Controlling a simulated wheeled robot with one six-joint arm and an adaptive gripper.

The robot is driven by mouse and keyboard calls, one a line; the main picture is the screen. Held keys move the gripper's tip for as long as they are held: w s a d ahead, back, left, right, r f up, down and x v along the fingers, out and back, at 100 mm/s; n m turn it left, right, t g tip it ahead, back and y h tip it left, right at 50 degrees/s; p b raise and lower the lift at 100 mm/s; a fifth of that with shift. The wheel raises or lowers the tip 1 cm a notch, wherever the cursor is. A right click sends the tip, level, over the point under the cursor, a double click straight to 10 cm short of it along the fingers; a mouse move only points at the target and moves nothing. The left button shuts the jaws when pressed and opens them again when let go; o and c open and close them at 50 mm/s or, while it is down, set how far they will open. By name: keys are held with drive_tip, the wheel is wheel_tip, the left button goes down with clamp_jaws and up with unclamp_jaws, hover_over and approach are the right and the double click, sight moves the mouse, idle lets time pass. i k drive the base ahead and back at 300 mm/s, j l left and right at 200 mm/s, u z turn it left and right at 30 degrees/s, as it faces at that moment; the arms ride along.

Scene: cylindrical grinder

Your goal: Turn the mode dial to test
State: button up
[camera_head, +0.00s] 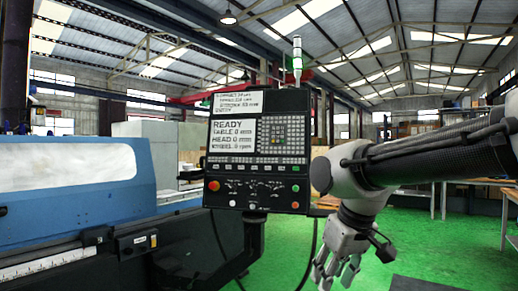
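The control panel (258,150) of the grinder stands upright in the middle of the view on an arm. Its screen (234,135) reads READY, with TABLE, HEAD and WHEEL lines below. A row of small knobs and switches (255,190) runs along its lower part; the mode dial cannot be told apart at this size. My gripper (338,276) hangs to the right of and below the panel, pointing down, apart from it. Its fingers look spread with nothing between them.
The blue grinder body (70,180) fills the left side. A signal tower (297,60) with a green light rises above the panel. Tables stand at the right; green floor (425,245) is open between.

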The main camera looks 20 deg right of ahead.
sight(233, 188)
drive_tip(key=i+l+u, duration=0.15)
drive_tip(key=i+l, duration=0.15)
drive_tip(key=i, duration=0.2)
drive_tip(key=i+l+u, duration=0.2)
drive_tip(key=i+l, duration=0.15)
drive_tip(key=i, duration=0.1)
